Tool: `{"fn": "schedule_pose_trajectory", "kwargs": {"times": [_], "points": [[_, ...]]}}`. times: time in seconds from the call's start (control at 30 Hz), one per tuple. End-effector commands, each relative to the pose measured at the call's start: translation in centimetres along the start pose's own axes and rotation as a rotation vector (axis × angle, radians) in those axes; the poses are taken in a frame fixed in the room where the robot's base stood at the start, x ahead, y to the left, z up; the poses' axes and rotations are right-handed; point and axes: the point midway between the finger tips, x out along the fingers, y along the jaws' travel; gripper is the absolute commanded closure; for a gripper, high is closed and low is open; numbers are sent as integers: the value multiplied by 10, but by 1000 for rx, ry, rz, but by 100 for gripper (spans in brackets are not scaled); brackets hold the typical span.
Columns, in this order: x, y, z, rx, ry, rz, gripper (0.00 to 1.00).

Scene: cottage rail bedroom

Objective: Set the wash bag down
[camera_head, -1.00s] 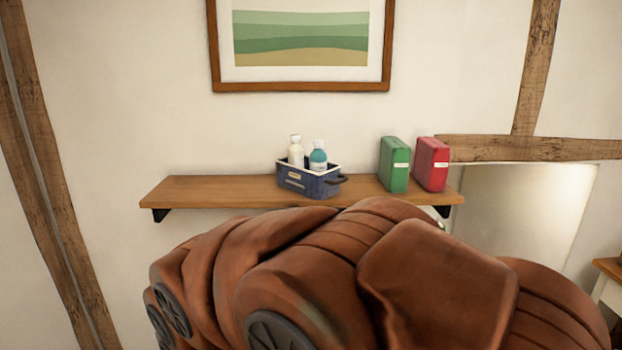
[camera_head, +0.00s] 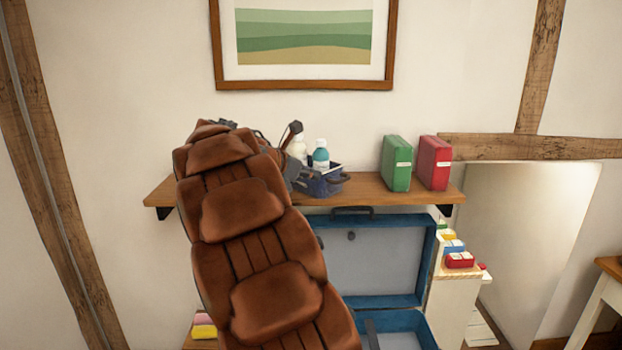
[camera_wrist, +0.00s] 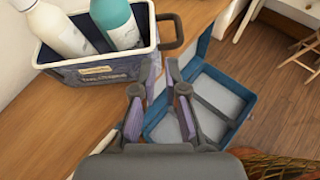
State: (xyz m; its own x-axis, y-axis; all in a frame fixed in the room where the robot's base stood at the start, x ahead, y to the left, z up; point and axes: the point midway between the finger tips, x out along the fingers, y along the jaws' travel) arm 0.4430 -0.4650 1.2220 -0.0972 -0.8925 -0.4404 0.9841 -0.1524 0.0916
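The wash bag (camera_head: 326,186) looks like a dark blue open-topped caddy with a side handle. It sits upright on the wooden shelf (camera_head: 378,188) and holds a white bottle (camera_wrist: 62,30) and a teal bottle (camera_wrist: 115,22). The wash bag also shows at the upper left of the wrist view (camera_wrist: 95,75), with its handle toward my fingers. My gripper (camera_wrist: 162,72) is open and empty, with a gap between its fingertips, just below the handle in the picture. In the head view my arm hides the left part of the bag.
A green box (camera_head: 396,164) and a red box (camera_head: 434,163) stand at the shelf's right end. Below the shelf is an open blue suitcase (camera_head: 428,255). Small coloured items (camera_head: 460,260) sit on a pale stand at right. A framed picture (camera_head: 303,85) hangs above.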

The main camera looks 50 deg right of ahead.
Motion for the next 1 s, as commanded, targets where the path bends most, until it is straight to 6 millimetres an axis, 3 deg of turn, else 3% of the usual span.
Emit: {"fn": "schedule_pose_trajectory", "kwargs": {"times": [0.2,0.67,1.0], "points": [[16,12,22,-99,-63,-2,89],[52,10,25,-102,-63,-4,89],[92,9,24,-101,-62,-4,89]]}}
